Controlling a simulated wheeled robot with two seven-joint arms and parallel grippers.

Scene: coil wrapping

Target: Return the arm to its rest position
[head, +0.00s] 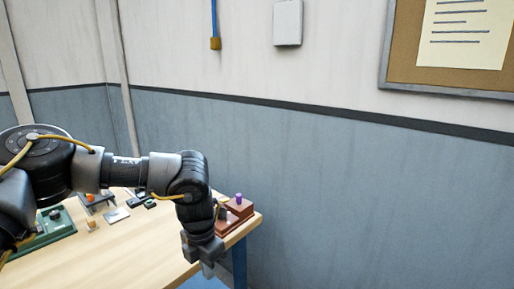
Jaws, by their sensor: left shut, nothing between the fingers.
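My left arm comes in from the left and reaches across the wooden table (135,245) toward its right edge. My left gripper (208,270) points down near the table's right edge and is shut with nothing in it. It is in front of a red-brown block (236,211) with a small purple piece (239,198) on top. My wrist hides part of that block. I cannot tell how high the gripper is above the table. My right gripper is not in view.
A green board (52,234) lies at the table's left. The table's front middle is clear. A wall (380,200) stands behind.

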